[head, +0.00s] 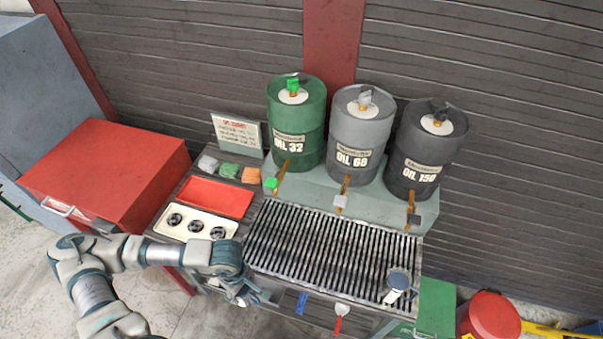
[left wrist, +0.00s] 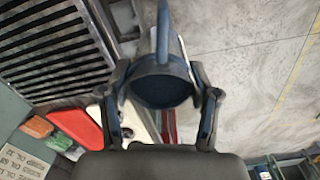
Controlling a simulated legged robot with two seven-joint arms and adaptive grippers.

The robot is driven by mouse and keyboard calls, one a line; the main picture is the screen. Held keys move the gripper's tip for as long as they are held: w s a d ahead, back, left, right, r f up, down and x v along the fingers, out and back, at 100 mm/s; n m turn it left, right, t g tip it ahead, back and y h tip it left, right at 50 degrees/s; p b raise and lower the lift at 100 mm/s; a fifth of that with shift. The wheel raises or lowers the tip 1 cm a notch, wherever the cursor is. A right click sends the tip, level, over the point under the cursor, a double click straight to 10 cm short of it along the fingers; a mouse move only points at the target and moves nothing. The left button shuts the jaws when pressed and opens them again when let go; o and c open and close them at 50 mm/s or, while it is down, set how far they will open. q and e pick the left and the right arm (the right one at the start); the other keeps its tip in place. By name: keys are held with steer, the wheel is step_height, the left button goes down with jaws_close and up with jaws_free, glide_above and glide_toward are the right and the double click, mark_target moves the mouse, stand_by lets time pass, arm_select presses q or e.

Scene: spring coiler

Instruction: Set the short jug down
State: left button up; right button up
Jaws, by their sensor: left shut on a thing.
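My left gripper (head: 243,292) is low in front of the bench's front left part in the head view. In the left wrist view its two fingers (left wrist: 167,85) are shut on a jug (left wrist: 162,91) with a dark blue round end and a blue handle or spout pointing up the picture. The jug is mostly hidden by the gripper in the head view. Another jug (head: 398,281), white with a dark blue-grey round top, stands on the right front of the slatted grate (head: 315,245). I cannot compare the two heights. My right gripper is not in view.
Three oil drums, green (head: 297,125), grey (head: 357,135) and dark (head: 425,150), stand behind the grate with taps over it. A red tray (head: 215,197) and a cream tray (head: 188,222) lie to its left. The grate's middle is clear.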

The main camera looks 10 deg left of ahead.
arm_select(q)
steer(key=w+d+r+m, duration=0.2)
steer(key=w+r+m, duration=0.1)
steer(key=w+m, duration=0.4)
steer(key=w+d+r+m, duration=0.2)
steer(key=w+m, duration=0.5)
steer(key=w, duration=0.5)
steer(key=shift+w+r, duration=0.35)
steer(key=shift+r, duration=0.35)
steer(key=shift+d, duration=0.1)
